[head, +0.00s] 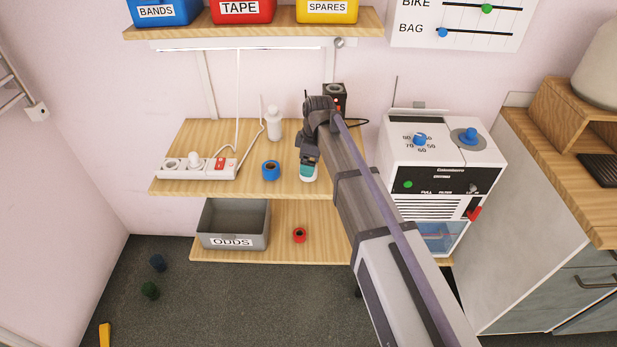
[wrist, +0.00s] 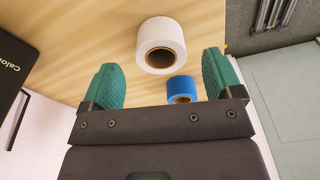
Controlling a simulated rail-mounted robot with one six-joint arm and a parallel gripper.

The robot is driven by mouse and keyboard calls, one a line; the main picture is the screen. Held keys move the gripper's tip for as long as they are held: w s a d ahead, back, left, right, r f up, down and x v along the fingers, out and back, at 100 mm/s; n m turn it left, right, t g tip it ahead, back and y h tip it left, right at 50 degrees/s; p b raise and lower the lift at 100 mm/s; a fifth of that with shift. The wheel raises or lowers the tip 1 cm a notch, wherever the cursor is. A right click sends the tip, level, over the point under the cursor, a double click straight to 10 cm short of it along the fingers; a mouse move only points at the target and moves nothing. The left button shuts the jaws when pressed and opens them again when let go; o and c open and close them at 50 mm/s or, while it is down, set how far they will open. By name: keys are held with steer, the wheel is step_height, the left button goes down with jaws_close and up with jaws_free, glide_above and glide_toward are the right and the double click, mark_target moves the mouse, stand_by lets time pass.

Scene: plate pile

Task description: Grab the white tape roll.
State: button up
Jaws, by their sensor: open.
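The white tape roll (wrist: 172,32) lies on the wooden shelf in the wrist view, with its brown core facing me. It sits between and just beyond the teal fingertips of my gripper (wrist: 158,62), which are apart with nothing clamped between them. In the head view my gripper (head: 308,168) points down over the front part of the upper shelf. A little white shows at its tips there; the rest of the roll is hidden.
A blue tape roll (head: 271,170) lies close by on the shelf (head: 250,187). A power strip (head: 197,168) and white bottle (head: 274,123) stand left; a white appliance (head: 440,150) stands right. Below are a grey ODDS bin (head: 234,222) and a red roll (head: 299,235).

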steer(key=f+b, duration=0.2)
steer(key=f, duration=0.1)
steer(key=f+b, duration=0.1)
steer(key=shift+a+f, duration=0.15)
steer(key=shift+a, duration=0.15)
steer(key=shift+r, duration=0.2)
steer(key=c, duration=1)
